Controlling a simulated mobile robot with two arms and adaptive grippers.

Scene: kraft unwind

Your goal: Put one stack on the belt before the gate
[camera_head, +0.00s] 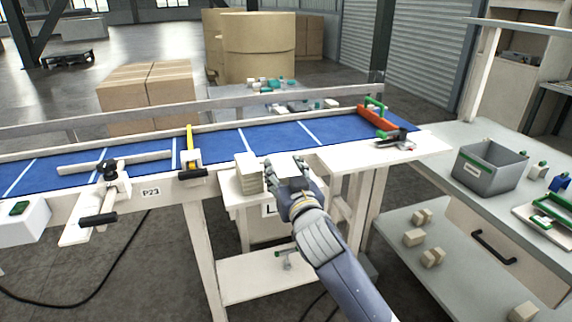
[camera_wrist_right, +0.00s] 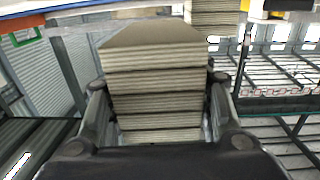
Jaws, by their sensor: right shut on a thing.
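My right gripper (camera_head: 290,178) is at the near edge of the belt, over a small white side table (camera_head: 232,200). In the right wrist view its fingers (camera_wrist_right: 157,115) are shut on a stack of pale grey-brown boards (camera_wrist_right: 155,75). A second stack (camera_head: 248,174) stands just left of the gripper, and it also shows at the top of the wrist view (camera_wrist_right: 215,14). The blue belt (camera_head: 270,138) with white cross lines runs behind both. A pale bar (camera_head: 85,164) lies across the belt at the left, possibly the gate. My left gripper is not in view.
A yellow-handled clamp (camera_head: 190,155) stands at the belt's near edge. An orange block with a green handle (camera_head: 375,122) sits at the belt's right end. A grey bin (camera_head: 490,168) is on the right bench. The belt directly behind my gripper is clear.

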